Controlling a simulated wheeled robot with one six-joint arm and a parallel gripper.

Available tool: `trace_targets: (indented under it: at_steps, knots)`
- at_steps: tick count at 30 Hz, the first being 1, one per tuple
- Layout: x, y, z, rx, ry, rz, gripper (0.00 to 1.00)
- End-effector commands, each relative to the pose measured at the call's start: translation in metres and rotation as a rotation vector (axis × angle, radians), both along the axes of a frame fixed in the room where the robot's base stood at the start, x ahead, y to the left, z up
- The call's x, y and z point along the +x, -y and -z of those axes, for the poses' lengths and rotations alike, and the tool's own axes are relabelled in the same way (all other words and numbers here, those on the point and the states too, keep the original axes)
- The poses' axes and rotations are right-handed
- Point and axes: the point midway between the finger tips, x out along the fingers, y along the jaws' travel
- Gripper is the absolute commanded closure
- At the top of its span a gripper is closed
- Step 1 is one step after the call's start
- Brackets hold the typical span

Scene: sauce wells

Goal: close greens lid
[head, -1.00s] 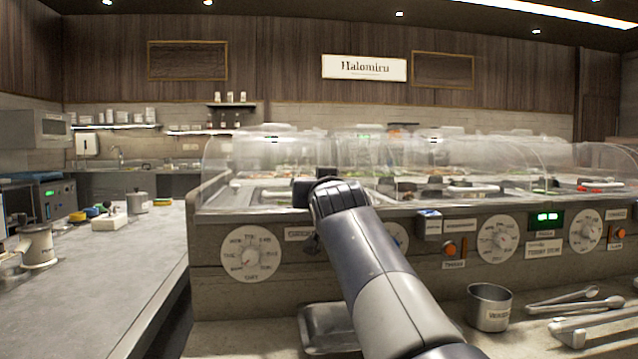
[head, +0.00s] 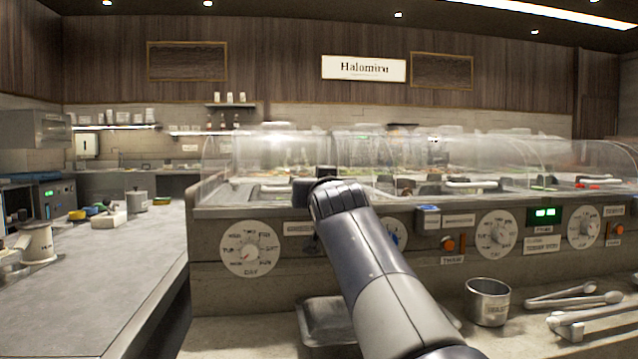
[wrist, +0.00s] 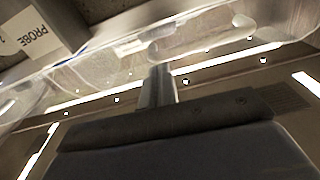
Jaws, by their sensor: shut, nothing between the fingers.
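A row of clear curved covers (head: 262,155) stands over the wells on the counter. Pale bar handles show among them, one at the right (head: 470,185) and one at the left (head: 287,188). Green food shows blurred behind the clear covers, and I cannot tell which lid is the greens lid or how far it is open. My arm reaches up to the front edge of the wells, its end hiding part of them. In the wrist view my gripper (wrist: 158,82) is shut and empty, close below a clear curved sheet (wrist: 200,38); I cannot tell whether they touch.
Dials (head: 250,248) and orange switches line the front panel. A metal cup (head: 488,302), tongs (head: 575,299) and a metal tray (head: 322,318) lie on the lower ledge. A grey side counter (head: 95,275) at left has a clear middle. A "PROBE" label (wrist: 130,46) shows in the wrist view.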

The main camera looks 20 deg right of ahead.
Motion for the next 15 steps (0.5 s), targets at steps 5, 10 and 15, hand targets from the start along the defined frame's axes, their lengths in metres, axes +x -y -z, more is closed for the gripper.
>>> trace_targets:
  at_steps: [5, 10, 15]
  knots:
    - [0.000, 0.000, -0.020, 0.002, -0.013, 0.001, 1.00]
    - [-0.014, -0.002, -0.034, -0.001, 0.006, -0.002, 1.00]
    - [-0.044, -0.009, -0.022, -0.001, 0.011, -0.003, 1.00]
